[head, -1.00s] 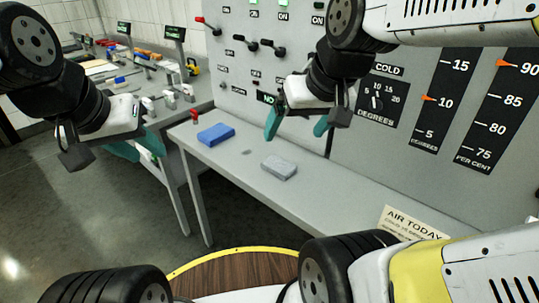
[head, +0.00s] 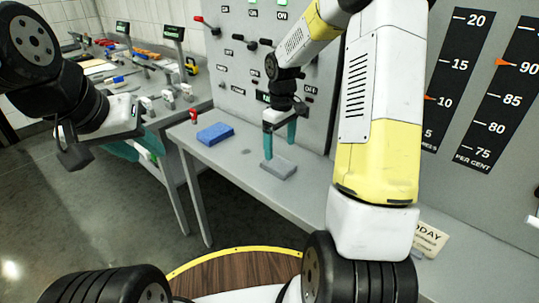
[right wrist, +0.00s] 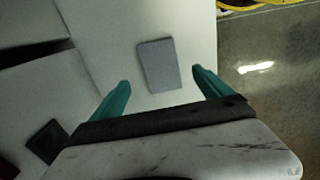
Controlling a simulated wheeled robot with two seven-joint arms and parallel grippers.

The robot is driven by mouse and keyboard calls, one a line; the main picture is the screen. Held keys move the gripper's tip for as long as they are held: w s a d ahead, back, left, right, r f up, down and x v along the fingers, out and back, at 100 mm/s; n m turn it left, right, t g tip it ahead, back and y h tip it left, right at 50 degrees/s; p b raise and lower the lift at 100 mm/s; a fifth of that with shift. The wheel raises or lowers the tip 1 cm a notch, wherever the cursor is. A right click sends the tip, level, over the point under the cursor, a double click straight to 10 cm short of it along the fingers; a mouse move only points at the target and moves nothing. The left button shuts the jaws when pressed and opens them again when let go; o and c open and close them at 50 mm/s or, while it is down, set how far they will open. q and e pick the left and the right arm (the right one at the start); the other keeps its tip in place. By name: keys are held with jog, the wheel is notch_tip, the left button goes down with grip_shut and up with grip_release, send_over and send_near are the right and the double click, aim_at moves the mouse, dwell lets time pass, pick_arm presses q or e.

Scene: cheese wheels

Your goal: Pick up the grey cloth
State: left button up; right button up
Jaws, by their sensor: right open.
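The grey cloth (head: 284,168) is a folded, flat block lying on the grey bench (head: 237,177). My right gripper (head: 280,150) is above it in the head view, with its teal fingers pointing down. In the right wrist view the cloth (right wrist: 159,65) lies ahead of the open fingers (right wrist: 160,78), lined up with the gap between them. The gripper is empty. My left gripper (head: 134,150) hangs at the left, away from the cloth, and its dark wrist partly hides its fingers.
A blue cloth (head: 215,133) lies on the bench to the left, with a small red object (head: 194,116) behind it. A panel with levers (head: 240,65) rises behind the bench. A second table (head: 185,92) with small items stands at the back left.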

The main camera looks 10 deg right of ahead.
aim_at(279, 164)
notch_tip(279, 164, down, 7)
jog(key=shift+a+f, duration=0.15)
jog(key=shift+f, duration=0.05)
jog(key=shift+c, duration=0.2)
jog(key=c, duration=1.5)
jog(key=shift+r, duration=0.55)
jog(key=shift+c, duration=0.2)
jog(key=r, duration=0.2)
jog(key=shift+s+a+r, duration=0.1)
jog(key=shift+s+r, duration=0.2)
jog(key=shift+r, duration=0.05)
jog(key=s+a+r, duration=0.1)
jog(key=s+a, duration=0.3)
jog(key=s, duration=1)
jog(key=shift+s+a+r, duration=0.15)
jog(key=shift+s, duration=0.25)
